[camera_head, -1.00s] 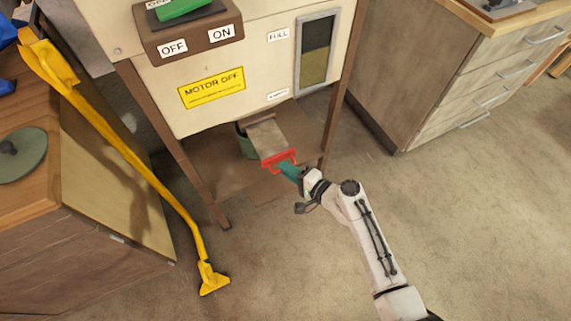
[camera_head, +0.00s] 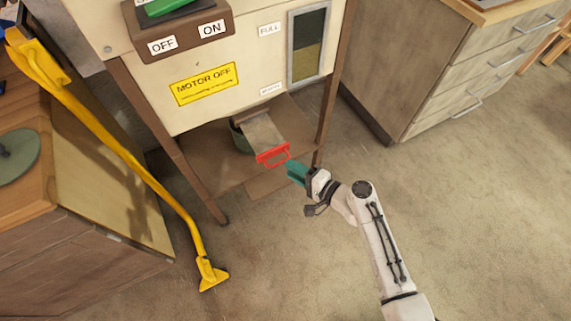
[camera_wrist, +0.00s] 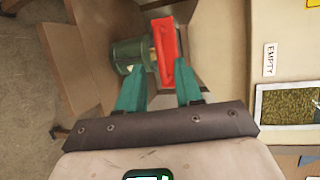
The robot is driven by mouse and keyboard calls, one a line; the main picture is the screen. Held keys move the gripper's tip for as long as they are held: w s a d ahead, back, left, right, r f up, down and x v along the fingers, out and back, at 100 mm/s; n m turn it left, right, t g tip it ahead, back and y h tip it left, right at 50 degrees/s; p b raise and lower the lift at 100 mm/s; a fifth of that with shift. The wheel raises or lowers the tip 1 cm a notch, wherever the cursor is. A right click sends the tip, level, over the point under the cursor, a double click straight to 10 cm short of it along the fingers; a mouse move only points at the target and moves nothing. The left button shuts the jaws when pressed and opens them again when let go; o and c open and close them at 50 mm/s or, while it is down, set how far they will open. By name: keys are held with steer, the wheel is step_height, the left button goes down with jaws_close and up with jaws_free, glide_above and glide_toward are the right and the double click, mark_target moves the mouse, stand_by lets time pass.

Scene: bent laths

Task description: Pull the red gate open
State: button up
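The red gate handle (camera_head: 273,155) is a red bar with a loop at the front end of a flat grey plate (camera_head: 262,132). The plate sticks out from beneath the cream machine (camera_head: 205,125). My gripper (camera_head: 290,171) is just right of the handle, with a small gap between them in the head view. In the wrist view, the teal fingers of my gripper (camera_wrist: 160,85) are spread apart with nothing between them. The red handle (camera_wrist: 166,52) lies beyond the fingertips there. A green bucket (camera_head: 240,138) stands under the machine, partly hidden by the plate.
The machine's brown legs (camera_head: 325,110) stand close to my gripper. A yellow long-handled tool (camera_head: 150,180) leans against a wooden cabinet (camera_head: 85,225) at left. Drawers (camera_head: 450,80) stand at upper right. The floor (camera_head: 480,220) at right is clear.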

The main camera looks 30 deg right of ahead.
steer(key=v, duration=0.6)
steer(key=shift+s, duration=0.25)
